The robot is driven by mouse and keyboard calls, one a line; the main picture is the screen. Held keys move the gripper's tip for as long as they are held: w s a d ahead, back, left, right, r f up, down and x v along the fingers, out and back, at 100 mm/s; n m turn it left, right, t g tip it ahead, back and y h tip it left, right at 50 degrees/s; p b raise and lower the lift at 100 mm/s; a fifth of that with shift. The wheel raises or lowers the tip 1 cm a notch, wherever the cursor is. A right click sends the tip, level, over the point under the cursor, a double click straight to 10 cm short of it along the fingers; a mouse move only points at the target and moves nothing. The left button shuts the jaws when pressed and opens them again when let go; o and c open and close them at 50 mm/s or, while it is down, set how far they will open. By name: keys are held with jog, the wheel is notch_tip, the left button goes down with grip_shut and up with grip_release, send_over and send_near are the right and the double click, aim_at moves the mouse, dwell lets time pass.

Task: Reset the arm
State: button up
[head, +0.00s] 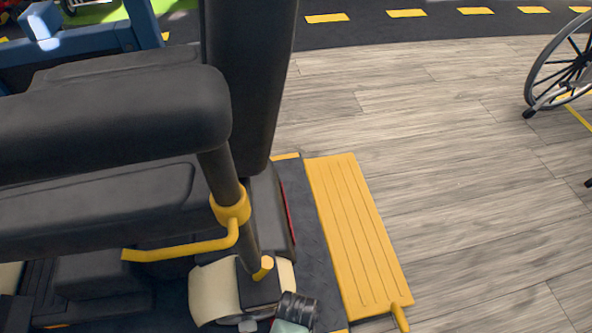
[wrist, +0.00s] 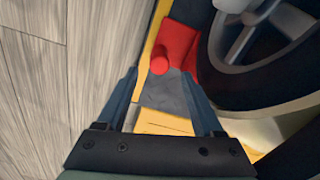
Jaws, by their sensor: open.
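My gripper (wrist: 160,71) shows in the wrist view with its two dark fingers apart. No object is held between them. A red part with a round knob (wrist: 160,64) appears beyond the fingertips, and I cannot tell whether they touch it. A dark grey surface and a yellow panel (wrist: 163,122) show between the fingers. In the head view I cannot make out the gripper; a dark rounded piece with a pale green part at the bottom edge may be my arm.
A black-seated scooter with a padded armrest (head: 120,115) fills the head view's left. A yellow ribbed plate (head: 355,235) lies beside it. A wheel (wrist: 252,35) is close on the wrist view's right. A wheelchair wheel (head: 565,65) stands upper right. The wooden floor (head: 450,190) between is clear.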

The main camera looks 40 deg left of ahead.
notch_tip(320, 180, up, 7)
jog(key=p, duration=0.3)
jog(key=shift+p, duration=0.35)
